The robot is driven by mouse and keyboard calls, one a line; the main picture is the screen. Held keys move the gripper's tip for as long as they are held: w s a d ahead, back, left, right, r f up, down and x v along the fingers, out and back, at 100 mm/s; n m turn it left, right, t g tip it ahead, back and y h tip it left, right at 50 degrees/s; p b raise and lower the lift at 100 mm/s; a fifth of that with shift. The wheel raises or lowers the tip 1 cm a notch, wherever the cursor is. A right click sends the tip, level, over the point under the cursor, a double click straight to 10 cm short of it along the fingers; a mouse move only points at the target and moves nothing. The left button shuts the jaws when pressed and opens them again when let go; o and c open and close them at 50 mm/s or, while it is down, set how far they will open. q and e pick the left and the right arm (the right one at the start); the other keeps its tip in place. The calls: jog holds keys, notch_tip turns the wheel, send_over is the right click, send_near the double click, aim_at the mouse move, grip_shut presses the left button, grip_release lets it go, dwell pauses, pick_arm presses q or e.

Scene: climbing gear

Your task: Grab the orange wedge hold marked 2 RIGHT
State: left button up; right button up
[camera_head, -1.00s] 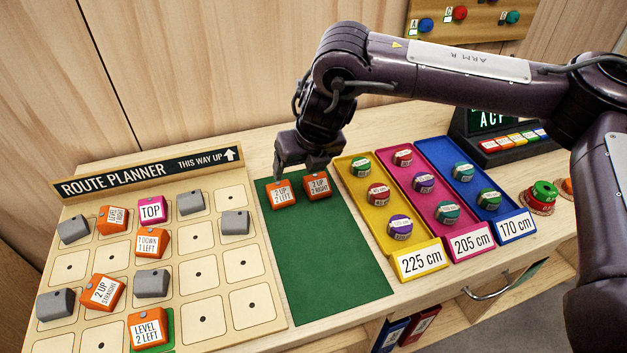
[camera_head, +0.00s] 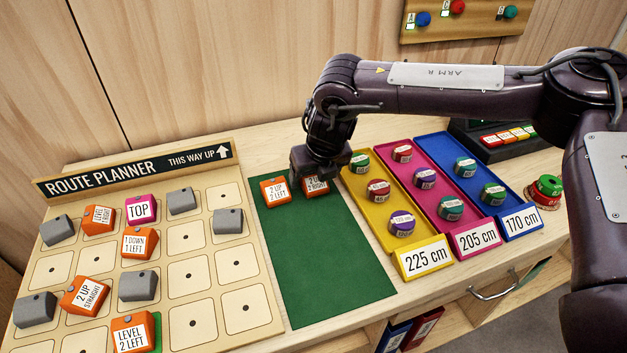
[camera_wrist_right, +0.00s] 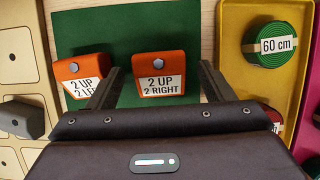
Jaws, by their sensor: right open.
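The orange wedge hold marked 2 UP 2 RIGHT (camera_head: 315,186) sits at the far end of the green mat (camera_head: 318,262). In the head view my right gripper (camera_head: 317,176) is down over it and hides part of it. In the right wrist view the same hold (camera_wrist_right: 160,76) lies between the two open fingers (camera_wrist_right: 160,88), which stand apart from its sides. A second orange hold marked 2 UP 2 LEFT (camera_head: 275,191) is just left of it, close to the left finger in the wrist view. My left gripper is not in view.
The route planner board (camera_head: 205,307) with orange, grey and pink holds lies to the left. The yellow (camera_head: 385,238), magenta (camera_head: 465,225) and blue (camera_head: 506,208) trays with round rolls stand to the right. The near part of the mat is bare.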

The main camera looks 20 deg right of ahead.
jog(key=shift+w+f, duration=0.1)
jog(key=shift+c, duration=0.2)
jog(key=c, duration=1)
jog(key=shift+c, duration=0.2)
